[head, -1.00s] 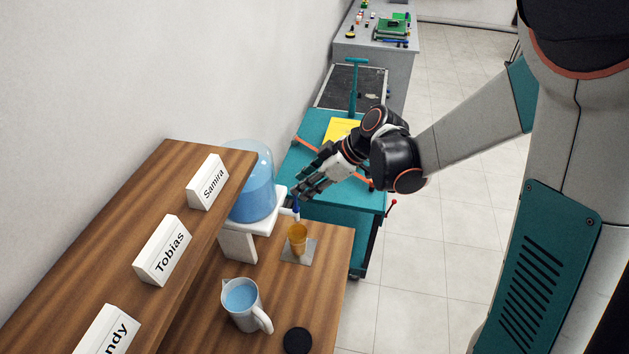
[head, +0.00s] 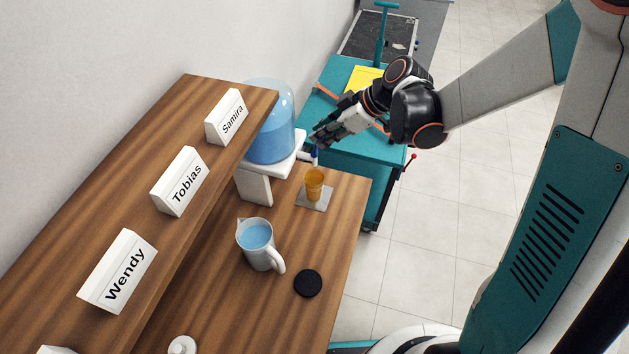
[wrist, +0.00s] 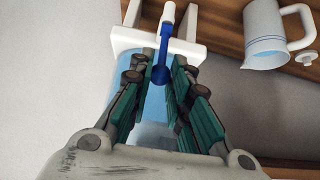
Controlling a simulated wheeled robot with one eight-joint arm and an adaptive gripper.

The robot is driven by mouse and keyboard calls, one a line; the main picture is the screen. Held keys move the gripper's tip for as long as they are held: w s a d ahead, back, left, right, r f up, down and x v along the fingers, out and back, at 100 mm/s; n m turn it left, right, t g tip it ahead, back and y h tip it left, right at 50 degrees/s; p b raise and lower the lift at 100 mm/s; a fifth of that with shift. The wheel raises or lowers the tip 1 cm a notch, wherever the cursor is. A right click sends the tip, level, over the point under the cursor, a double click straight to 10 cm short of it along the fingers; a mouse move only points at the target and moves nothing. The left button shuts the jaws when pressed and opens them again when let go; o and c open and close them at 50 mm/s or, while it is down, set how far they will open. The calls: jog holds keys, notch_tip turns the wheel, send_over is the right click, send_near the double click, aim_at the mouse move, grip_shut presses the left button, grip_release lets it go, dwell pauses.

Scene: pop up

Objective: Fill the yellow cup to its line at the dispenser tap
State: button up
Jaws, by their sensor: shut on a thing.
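The yellow cup (head: 314,190), amber and see-through, stands upright on a grey square mat (head: 304,204) below the dispenser tap. Its line and water level are too small to make out. The dispenser has a clear tank (head: 270,140) of blue water on a white stand (head: 256,186). My gripper (head: 318,139) is at the tap's blue handle (head: 315,157), above the cup. In the wrist view, my gripper (wrist: 163,68) is shut on the blue handle (wrist: 166,45), with a finger on either side. The cup is not visible in the wrist view.
A white jug (head: 258,244) of blue water and a black disc (head: 308,283) are on the wooden counter (head: 225,290). A raised shelf (head: 200,120) carries name signs at left. A teal cart (head: 340,155) stands behind my gripper.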

jog(key=shift+s+d+f, duration=0.15)
jog(key=shift+d+f, duration=0.05)
jog(key=shift+d, duration=0.5)
jog(key=shift+s+d+f+b, duration=0.25)
jog(key=shift+d+b, duration=0.15)
jog(key=shift+b, duration=0.05)
dwell(6.0)
jog(key=shift+w+a+r, duration=0.15)
jog(key=shift+a+r, duration=0.05)
jog(key=shift+a, duration=0.1)
dwell(0.5)
